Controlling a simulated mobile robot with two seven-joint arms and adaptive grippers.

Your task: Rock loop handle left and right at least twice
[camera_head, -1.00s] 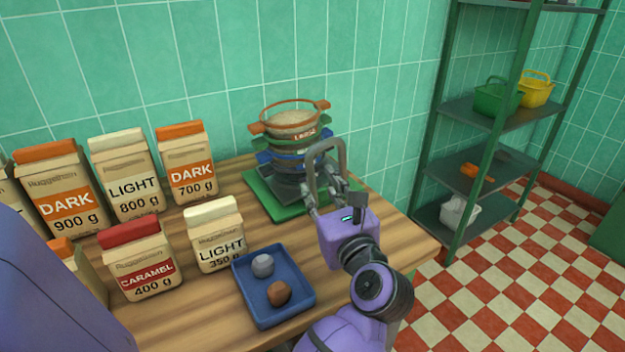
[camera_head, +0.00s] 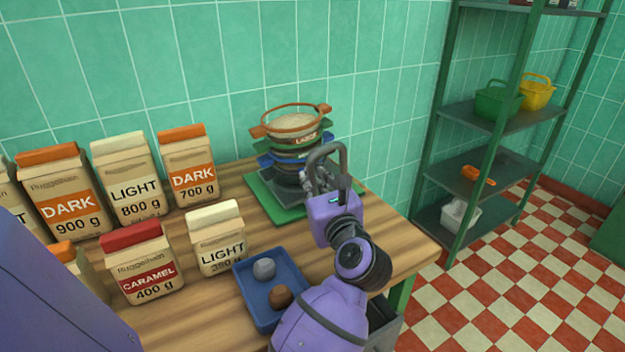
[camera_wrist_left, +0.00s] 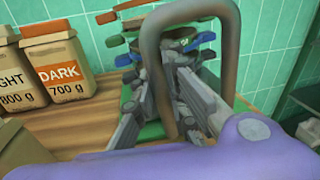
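The grey loop handle (camera_head: 327,149) stands upright in front of the sieve stack (camera_head: 290,140) on a green base (camera_head: 262,198). My left gripper (camera_head: 318,180) is at the loop's lower part, with its purple body in front. In the left wrist view the loop handle (camera_wrist_left: 151,60) arches large and close to the camera. The grey fingers of my left gripper (camera_wrist_left: 170,75) lie on either side of its left leg. Whether they press on it I cannot tell. The loop's lower ends are hidden. My right gripper is not in view.
Several sugar bags stand left, including a DARK 700 g bag (camera_head: 189,165) and a LIGHT bag (camera_head: 218,238). A blue tray (camera_head: 262,313) with a grey and a brown lump lies near my left arm. A green shelf rack (camera_head: 480,116) stands right, past the wooden table (camera_head: 405,250).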

